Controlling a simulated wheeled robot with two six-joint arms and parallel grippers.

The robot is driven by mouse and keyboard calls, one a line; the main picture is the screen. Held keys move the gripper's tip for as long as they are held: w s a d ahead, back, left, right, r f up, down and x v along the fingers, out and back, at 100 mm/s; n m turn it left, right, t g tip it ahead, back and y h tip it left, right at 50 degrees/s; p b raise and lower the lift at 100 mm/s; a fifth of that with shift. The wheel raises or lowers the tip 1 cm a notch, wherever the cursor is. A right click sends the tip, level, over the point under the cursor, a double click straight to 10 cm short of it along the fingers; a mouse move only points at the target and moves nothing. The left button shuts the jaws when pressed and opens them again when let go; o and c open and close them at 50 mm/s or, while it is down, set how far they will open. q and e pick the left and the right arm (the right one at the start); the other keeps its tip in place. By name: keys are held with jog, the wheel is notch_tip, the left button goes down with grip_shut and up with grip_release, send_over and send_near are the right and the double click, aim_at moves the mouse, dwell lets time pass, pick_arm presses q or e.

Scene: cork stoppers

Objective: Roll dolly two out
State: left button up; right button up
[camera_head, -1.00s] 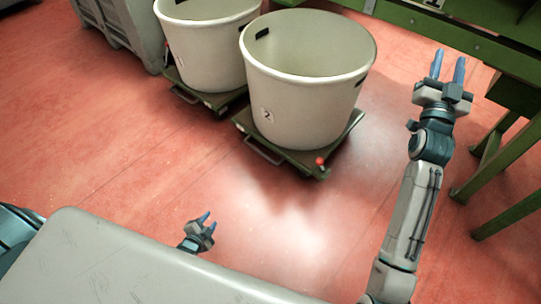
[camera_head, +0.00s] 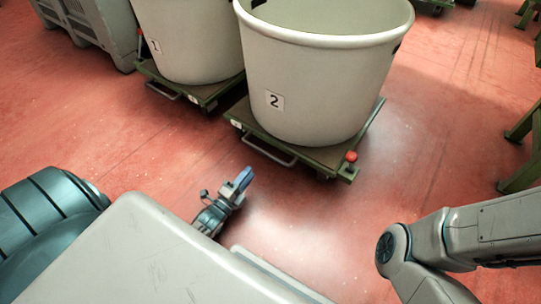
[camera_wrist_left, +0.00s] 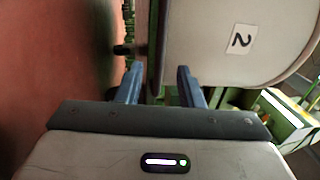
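Dolly two (camera_head: 325,158) is a low green platform with a metal bar handle (camera_head: 268,151) on its near side and a red knob (camera_head: 351,157) at its near right corner. It carries a large cream tub (camera_head: 325,95) labelled 2, which also shows in the left wrist view (camera_wrist_left: 212,45). My left gripper (camera_head: 244,178) is just short of the handle in the head view, apart from it. In the left wrist view its two blue fingers (camera_wrist_left: 158,78) are spread, with the dolly's dark edge beyond them. My right arm enters at lower right, its gripper out of frame.
Dolly one (camera_head: 205,91) with its cream tub (camera_head: 188,45) stands close on the left of dolly two. A grey crate (camera_head: 95,25) is at upper left. Green legs (camera_head: 522,150) stand at the right edge. The red floor in front of the dollies is clear.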

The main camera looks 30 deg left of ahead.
aim_at(265, 152)
pick_arm(q)
jog(key=b+x, duration=0.5)
jog(key=x, duration=0.5)
jog(key=shift+w+r, duration=0.1)
jog(key=shift+w, duration=0.1)
grip_shut()
